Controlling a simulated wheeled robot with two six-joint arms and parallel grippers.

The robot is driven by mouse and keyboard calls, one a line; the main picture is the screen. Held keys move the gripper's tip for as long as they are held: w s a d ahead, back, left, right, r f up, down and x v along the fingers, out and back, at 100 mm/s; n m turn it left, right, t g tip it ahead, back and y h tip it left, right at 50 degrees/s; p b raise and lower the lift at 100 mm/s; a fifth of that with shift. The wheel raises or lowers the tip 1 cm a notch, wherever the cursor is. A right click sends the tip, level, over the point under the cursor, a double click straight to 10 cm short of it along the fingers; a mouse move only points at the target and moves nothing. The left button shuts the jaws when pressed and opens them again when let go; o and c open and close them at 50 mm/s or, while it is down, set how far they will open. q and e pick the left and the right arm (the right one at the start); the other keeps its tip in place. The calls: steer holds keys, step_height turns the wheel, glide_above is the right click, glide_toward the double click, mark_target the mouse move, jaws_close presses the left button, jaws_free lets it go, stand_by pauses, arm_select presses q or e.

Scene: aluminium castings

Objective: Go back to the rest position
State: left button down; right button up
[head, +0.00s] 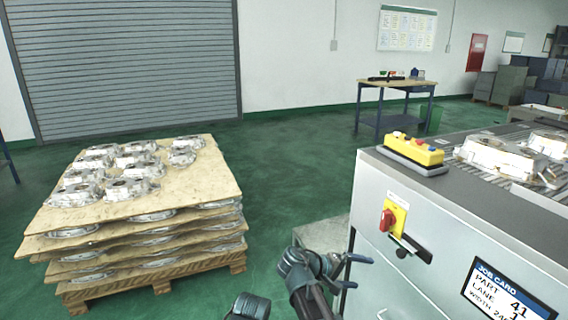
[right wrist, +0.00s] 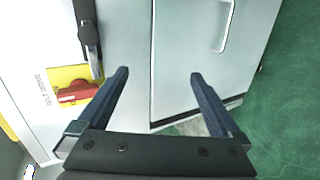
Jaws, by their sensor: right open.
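My right gripper (head: 354,271) is in front of the grey cabinet (head: 376,215) in the head view, low and to the left of the red rotary switch. In the right wrist view its two dark fingers (right wrist: 160,76) are spread apart with nothing between them, and cabinet doors lie beyond. A dark rounded part of my own arm shows at the bottom edge of the head view. My left gripper is not in view.
The red switch (head: 388,219) on its yellow plate and a black handle (head: 410,247) stick out from the cabinet. A yellow button box (head: 414,152) and castings (head: 496,154) are on top. A stacked pallet (head: 222,192) stands left. Green floor (head: 290,165) between is clear.

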steer(key=s+a+f+m+g+y, duration=0.25)
steer(key=s+a+f+y, duration=0.55)
steer(key=s+f+y, duration=0.45)
steer(key=s+a+r+n+p, duration=0.1)
steer(key=s+a+r+p, duration=0.1)
steer(key=r+p, duration=0.4)
steer(key=s+a+r+n+h+p, duration=0.1)
steer(key=s+a+r+p, duration=0.1)
steer(key=a+r+p, duration=0.3)
steer(key=s+a+r+n+p, duration=0.1)
steer(key=s+a+r+p, duration=0.1)
steer(key=r+p, duration=0.7)
steer(key=shift+a+r+g, duration=0.25)
steer(key=shift+a+g, duration=0.2)
steer(key=shift+a, duration=0.4)
steer(key=shift+s+h, duration=0.1)
steer(key=shift+h, duration=0.15)
